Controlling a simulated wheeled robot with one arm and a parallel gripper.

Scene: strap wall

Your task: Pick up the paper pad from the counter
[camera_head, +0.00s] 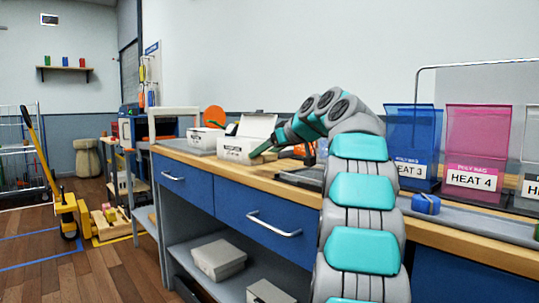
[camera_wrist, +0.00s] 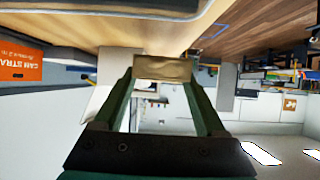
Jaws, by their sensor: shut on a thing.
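My gripper (camera_head: 262,151) reaches over the counter (camera_head: 300,178) beside an open white box in the head view. In the wrist view, my gripper's green fingers (camera_wrist: 160,80) are shut on a small tan block, which looks like the paper pad (camera_wrist: 163,68). The block sits across the fingertips. In the head view the pad cannot be made out at the fingertips. I cannot tell whether it is clear of the counter.
The white box (camera_head: 237,150) with its lid up stands close by the fingers, with another white box (camera_head: 203,138) to its left. Blue (camera_head: 405,160) and pink (camera_head: 478,150) poly-bag bins stand at right, near a small blue item (camera_head: 426,204). Drawers (camera_head: 255,222) front the counter.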

